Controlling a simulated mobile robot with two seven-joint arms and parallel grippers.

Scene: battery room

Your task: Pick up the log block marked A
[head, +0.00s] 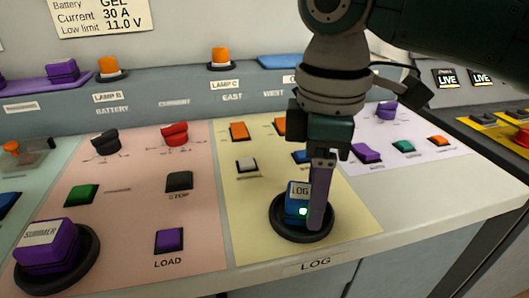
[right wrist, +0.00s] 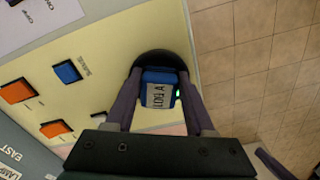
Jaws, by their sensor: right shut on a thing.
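The log block marked A (head: 294,207) is a blue block with a pale label reading LOG and a small lit green light. It is in a round black holder (head: 283,235) at the front of the yellow panel. My right gripper (head: 315,215) comes down over it from above. In the right wrist view the block (right wrist: 158,92) lies between the two fingers of my right gripper (right wrist: 160,100), which are shut on it. The label there reads LOG A. Part of the block is hidden by a finger in the head view. My left gripper is not in view.
The yellow panel (head: 345,225) has several buttons behind the block. The cream counter edge (head: 400,237) is clear at the front right. A tiled floor (right wrist: 255,60) lies beyond the counter.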

